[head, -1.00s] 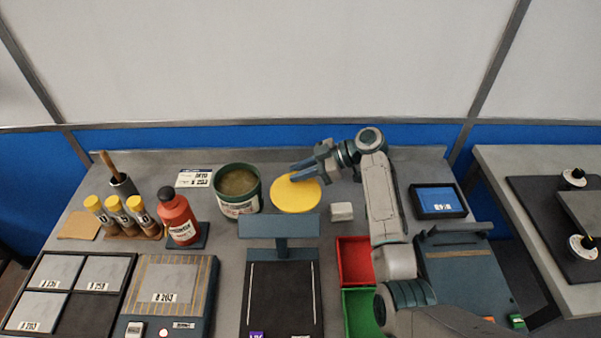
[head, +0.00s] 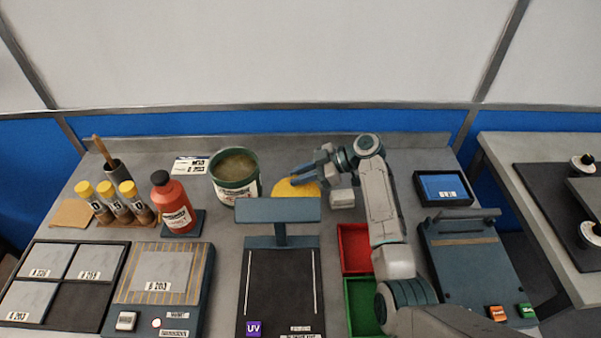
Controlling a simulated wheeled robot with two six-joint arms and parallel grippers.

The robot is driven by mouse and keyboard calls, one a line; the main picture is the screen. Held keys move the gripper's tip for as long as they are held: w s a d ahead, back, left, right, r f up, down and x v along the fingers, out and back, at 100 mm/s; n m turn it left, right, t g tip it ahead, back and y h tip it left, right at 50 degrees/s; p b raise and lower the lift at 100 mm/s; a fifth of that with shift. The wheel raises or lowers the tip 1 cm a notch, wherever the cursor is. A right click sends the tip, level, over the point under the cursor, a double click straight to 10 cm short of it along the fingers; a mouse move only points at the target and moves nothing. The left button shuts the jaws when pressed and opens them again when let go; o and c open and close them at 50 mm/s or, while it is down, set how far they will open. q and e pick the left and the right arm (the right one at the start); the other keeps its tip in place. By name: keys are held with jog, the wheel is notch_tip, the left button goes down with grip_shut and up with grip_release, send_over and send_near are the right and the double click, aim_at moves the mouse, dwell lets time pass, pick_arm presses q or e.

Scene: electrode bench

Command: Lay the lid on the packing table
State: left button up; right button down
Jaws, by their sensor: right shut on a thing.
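The lid (head: 284,188) is a round yellow disc beside the open green tub (head: 236,187) near the back of the bench. My right gripper (head: 300,178) reaches in from the right and is shut on the lid. The lamp head in front hides the lid's near part. I cannot tell whether the lid touches the bench top. A separate grey table (head: 535,148), which I take for the packing table, stands at the right with a dark mat (head: 550,205) on it. My left gripper is out of view.
The UV lamp stand (head: 278,211) is just in front of the lid. A white block (head: 342,199), red bin (head: 355,247), green bin (head: 360,300) and blue-screened tablet (head: 443,188) lie to the right. A red bottle (head: 175,205) and yellow-capped tubes stand left. A gap separates the tables.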

jog(key=shift+f+b, duration=0.45)
dwell(0.3)
jog(key=c, duration=1.2)
grip_release()
jog(key=shift+d+r, duration=0.2)
jog(key=shift+d, duration=0.05)
jog(key=p+v, duration=0.2)
jog(key=v, duration=0.7)
jog(key=shift+d, duration=0.3)
jog(key=shift+d+r, duration=0.1)
jog(key=shift+d, duration=0.2)
jog(key=shift+r, duration=0.15)
